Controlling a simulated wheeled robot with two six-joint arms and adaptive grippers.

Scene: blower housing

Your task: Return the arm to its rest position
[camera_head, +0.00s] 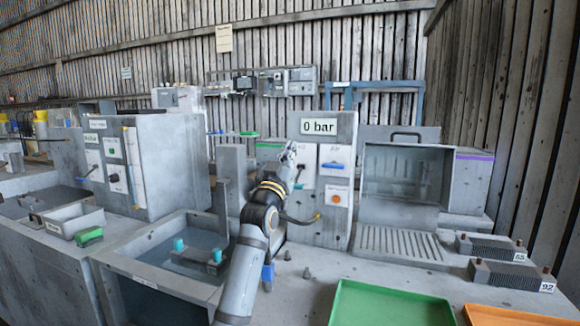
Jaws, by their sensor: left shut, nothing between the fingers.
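My left arm (262,215) rises from the lower middle of the head view, in front of the basin and the grey panel block. My left gripper (290,153) is at its upper end, in front of the left part of the panel marked "0 bar" (319,126). It is small in the picture and looks shut and empty. Whether it touches the panel cannot be told. My right gripper is not in view.
A water basin (150,264) with teal-topped fittings lies left of my arm. An orange knob (336,199) and a yellow-tipped lever are close beside the arm. A clear-fronted cabinet (403,178), a green tray (390,305) and two ribbed blocks stand to the right.

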